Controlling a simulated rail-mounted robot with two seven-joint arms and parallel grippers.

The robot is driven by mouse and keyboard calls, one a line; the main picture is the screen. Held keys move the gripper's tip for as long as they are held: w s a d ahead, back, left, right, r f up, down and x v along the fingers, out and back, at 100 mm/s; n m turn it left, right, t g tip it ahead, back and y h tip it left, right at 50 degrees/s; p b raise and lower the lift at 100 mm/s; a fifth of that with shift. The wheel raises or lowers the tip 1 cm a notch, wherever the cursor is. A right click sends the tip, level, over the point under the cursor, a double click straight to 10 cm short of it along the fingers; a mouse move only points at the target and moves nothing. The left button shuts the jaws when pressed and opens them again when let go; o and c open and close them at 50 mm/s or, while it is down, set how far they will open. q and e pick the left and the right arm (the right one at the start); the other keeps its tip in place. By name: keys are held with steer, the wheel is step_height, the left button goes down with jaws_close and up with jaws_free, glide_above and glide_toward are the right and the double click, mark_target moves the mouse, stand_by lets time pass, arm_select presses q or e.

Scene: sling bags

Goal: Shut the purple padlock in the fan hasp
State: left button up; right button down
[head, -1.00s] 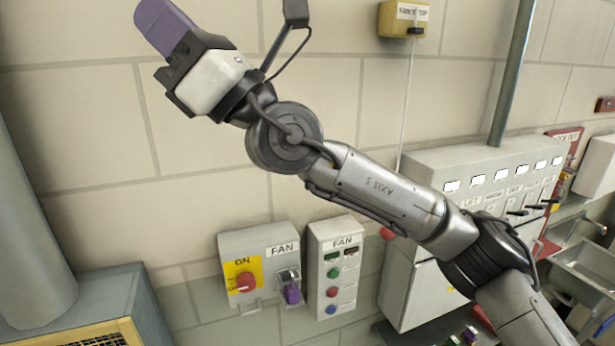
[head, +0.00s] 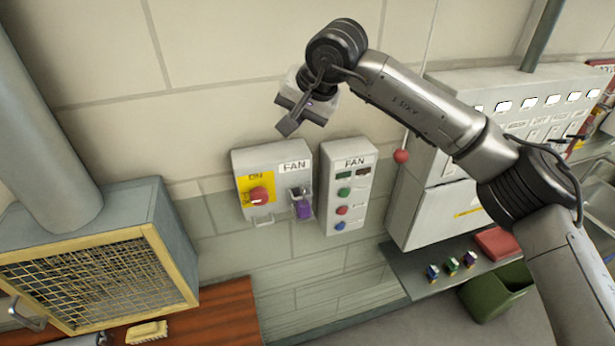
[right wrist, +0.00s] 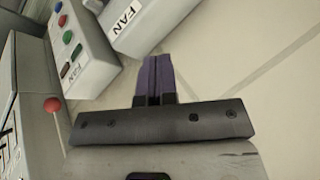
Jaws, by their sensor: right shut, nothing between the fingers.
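The purple padlock (head: 303,210) hangs at the fan hasp (head: 299,193), on the right side of the grey fan isolator box (head: 247,160) in the head view. Whether its shackle is shut is too small to tell. My right gripper (head: 308,103) is above the isolator box and apart from the padlock, its fingers mostly hidden behind its body. In the right wrist view its purple fingers (right wrist: 157,60) are together with nothing between them. The padlock is not visible in that view. My left gripper is not in view.
A fan button box (head: 349,185) is mounted right of the isolator. A larger grey cabinet (head: 420,215) with a red knob (head: 401,156) stands further right. Small padlocks (head: 452,266) sit on a shelf below it. A yellow-framed mesh unit (head: 95,285) is at lower left.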

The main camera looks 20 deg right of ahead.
steer(key=s+d+n+h, duration=0.1)
steer(key=s+d+f+n+g, duration=0.1)
steer(key=n, duration=0.1)
steer(key=s+d+n+g+h, duration=0.1)
steer(key=n, duration=0.1)
steer(key=shift+d+f+h, duration=0.2)
steer(key=shift+f+h, duration=0.1)
steer(key=shift+f, duration=0.1)
steer(key=shift+f, duration=0.1)
